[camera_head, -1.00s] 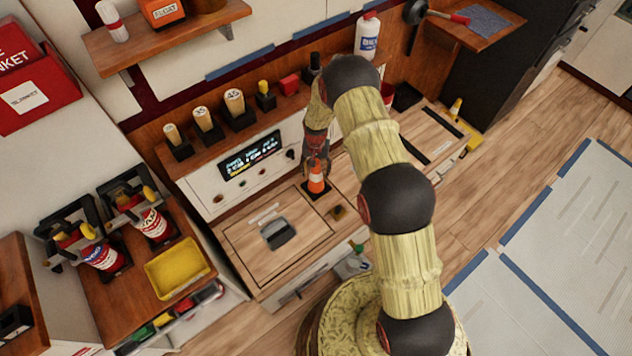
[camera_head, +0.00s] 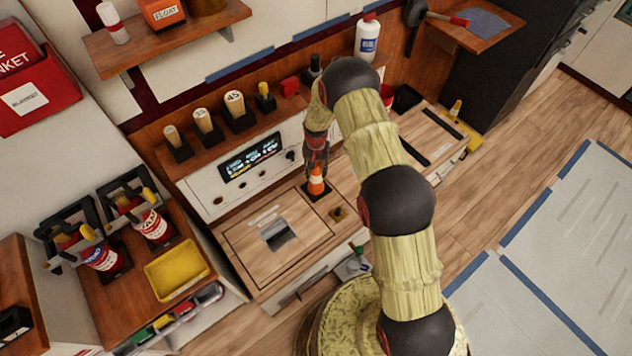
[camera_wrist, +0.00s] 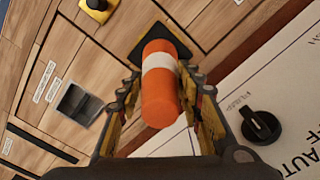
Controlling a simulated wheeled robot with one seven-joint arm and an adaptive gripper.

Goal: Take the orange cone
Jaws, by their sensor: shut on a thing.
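The orange cone (camera_head: 316,182) with a white band stands on a dark square base on the wooden counter, in front of the control panel. In the wrist view the cone (camera_wrist: 160,100) rises between the two fingers of my gripper (camera_wrist: 162,108), its top toward the camera. My gripper is shut on the cone's upper part. In the head view my gripper (camera_head: 316,162) comes down on the cone from above, and its fingers are partly hidden by my arm. The dark base (camera_wrist: 165,40) appears to rest on the counter or just above it; I cannot tell which.
The control panel (camera_head: 250,165) with a lit display and knobs stands close behind. A black knob (camera_wrist: 261,127) is right of my gripper. A recessed grey pull (camera_head: 279,236) lies in the counter lid. A yellow tray (camera_head: 177,270) and red-white cans are at left.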

